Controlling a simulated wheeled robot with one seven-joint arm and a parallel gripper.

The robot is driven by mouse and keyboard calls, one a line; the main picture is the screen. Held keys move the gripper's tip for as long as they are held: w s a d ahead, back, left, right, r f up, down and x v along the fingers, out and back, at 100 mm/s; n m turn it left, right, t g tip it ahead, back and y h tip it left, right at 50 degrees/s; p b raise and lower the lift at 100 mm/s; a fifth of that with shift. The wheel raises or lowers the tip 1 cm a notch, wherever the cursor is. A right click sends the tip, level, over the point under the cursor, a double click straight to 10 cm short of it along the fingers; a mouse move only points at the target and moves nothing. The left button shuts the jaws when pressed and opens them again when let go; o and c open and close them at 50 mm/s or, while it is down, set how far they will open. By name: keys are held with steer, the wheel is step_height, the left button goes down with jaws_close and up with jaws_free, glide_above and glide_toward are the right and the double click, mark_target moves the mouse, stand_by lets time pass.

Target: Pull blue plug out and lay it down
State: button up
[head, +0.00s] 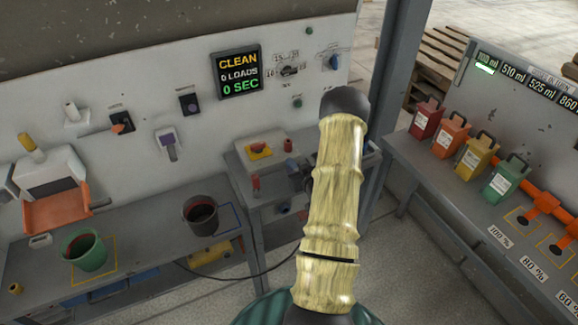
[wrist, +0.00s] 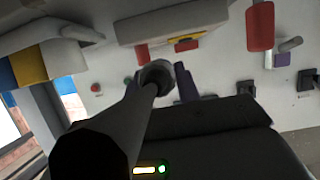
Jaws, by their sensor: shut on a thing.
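In the wrist view, my gripper (wrist: 168,82) is shut at the panel of the grey cabinet. The thing in its jaws, a dark round-ended piece which I take to be the blue plug (wrist: 157,72), looks nearly black, so its blue does not show clearly. In the head view my pale ribbed arm hides most of the gripper and the plug. A small bluish fitting (head: 283,208) shows on the cabinet front, left of the arm. I cannot tell whether the held plug is still in its socket.
The cabinet (head: 243,160) carries a yellow-and-red stop button (head: 259,150). A red fitting (head: 256,184) is on its front. The left bench (head: 140,262) holds a green bucket (head: 84,252) and a dark bucket (head: 201,216). Coloured cans stand on the right bench (head: 415,185).

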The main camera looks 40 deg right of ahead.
steer(key=shift+w+a, duration=0.1)
steer(key=shift+w, duration=0.1)
steer(key=shift+s+a, duration=0.1)
steer(key=shift+s, duration=0.25)
steer(key=shift+w+a+f+b, duration=0.1)
steer(key=shift+a+f+b, duration=0.1)
steer(key=shift+f+b, duration=0.15)
steer(key=shift+d+f+b, duration=0.1)
steer(key=shift+f+b, duration=0.3)
steer(key=shift+f, duration=0.35)
step_height(320, 180, down, 6)
steer(key=b, duration=0.3)
steer(key=shift+b, duration=0.3)
steer(key=shift+f, duration=0.1)
steer(key=o, duration=1.3)
steer(key=shift+c, duration=0.2)
